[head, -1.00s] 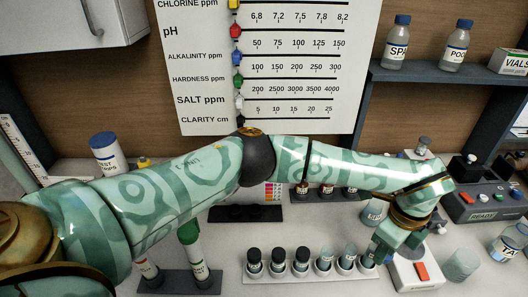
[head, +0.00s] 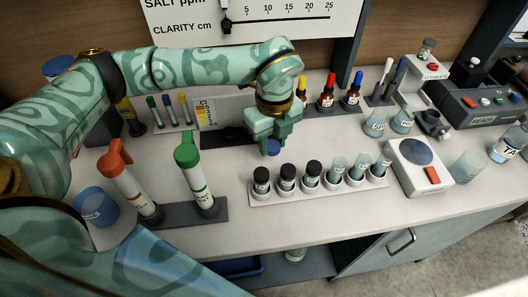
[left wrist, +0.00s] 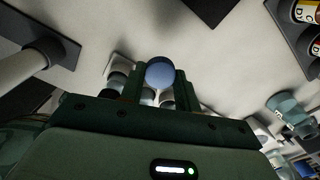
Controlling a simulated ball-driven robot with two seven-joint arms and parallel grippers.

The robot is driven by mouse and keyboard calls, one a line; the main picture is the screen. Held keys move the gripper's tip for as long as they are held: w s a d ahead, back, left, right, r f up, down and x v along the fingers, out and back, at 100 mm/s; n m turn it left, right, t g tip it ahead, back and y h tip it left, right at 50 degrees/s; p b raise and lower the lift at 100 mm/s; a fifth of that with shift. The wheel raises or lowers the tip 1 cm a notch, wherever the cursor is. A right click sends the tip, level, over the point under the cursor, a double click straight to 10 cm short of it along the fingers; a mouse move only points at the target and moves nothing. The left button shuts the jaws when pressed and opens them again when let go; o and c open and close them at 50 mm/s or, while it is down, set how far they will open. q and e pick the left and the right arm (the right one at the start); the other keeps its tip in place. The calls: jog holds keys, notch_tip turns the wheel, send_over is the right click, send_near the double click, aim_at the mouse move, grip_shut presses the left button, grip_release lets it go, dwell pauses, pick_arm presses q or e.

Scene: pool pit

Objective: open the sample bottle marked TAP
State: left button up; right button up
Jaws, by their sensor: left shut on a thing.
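The sample bottle (head: 507,146) stands at the right edge of the head view, clear with a pale label reading "TA"; the rest of the label and its top are cut off or unclear. My left gripper (head: 270,139) is shut on a small round blue cap (head: 273,148), which hangs above the bench behind the vial rack, well left of the bottle. The left wrist view shows the blue cap (left wrist: 160,73) between the two fingers. I cannot tell which bottle the cap belongs to. My right gripper is not in view.
A white rack (head: 320,186) of several vials, some black-capped, stands just in front of my left gripper. A scale (head: 418,165) and a clear beaker (head: 468,166) stand between it and the bottle. Tubes with orange (head: 115,158) and green (head: 187,152) tops stand left. Bench front is clear.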

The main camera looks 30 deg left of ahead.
aim_at(264, 160)
pick_arm(q)
jog(key=shift+w+a+f, duration=0.15)
jog(key=shift+a+f, duration=0.2)
jog(key=shift+f, duration=0.15)
jog(key=shift+w+a+f, duration=0.15)
jog(key=shift+a+f, duration=0.15)
jog(key=shift+f, duration=0.2)
jog(key=f, duration=0.2)
jog(key=a+f+b, duration=0.1)
jog(key=f, duration=0.1)
jog(key=shift+w+a+f, duration=0.1)
jog(key=shift+w+f, duration=0.05)
jog(key=shift+f, duration=0.1)
jog(key=shift+r, duration=0.1)
jog(key=shift+f, duration=0.2)
jog(key=o, duration=1.1)
jog(key=shift+c, duration=0.2)
jog(key=shift+r, duration=0.1)
